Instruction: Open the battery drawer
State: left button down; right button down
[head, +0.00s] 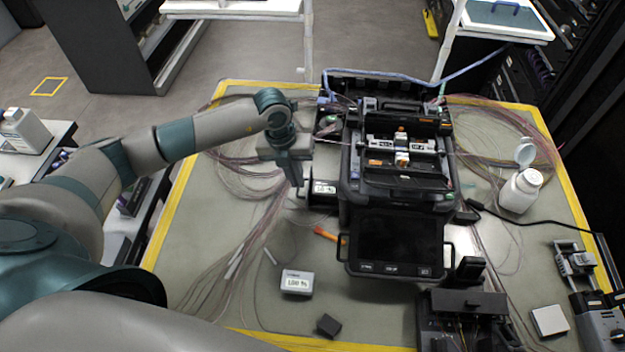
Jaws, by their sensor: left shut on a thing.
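The fusion splicer (352,205) stands on the table, a black boxy machine with its top open and its screen (399,238) facing front. A dark battery drawer (323,199) sticks out from the splicer's left side, low down. A white label with dark print shows in it. My left gripper (297,182) points down at the drawer's outer left end and is shut on the drawer's handle. The fingers hide most of the handle. My right gripper is not in view.
A white-faced battery block (297,282) and a dark block (328,325) lie in front of the drawer. An orange-handled tool (325,234) lies nearby. Loose fibers spread left of the splicer. A white bottle (520,190) and a black device (462,318) stand to the right.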

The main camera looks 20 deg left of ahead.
pick_arm(q)
jog(key=shift+w+r, duration=0.1)
jog(key=c, duration=2.2)
grip_release()
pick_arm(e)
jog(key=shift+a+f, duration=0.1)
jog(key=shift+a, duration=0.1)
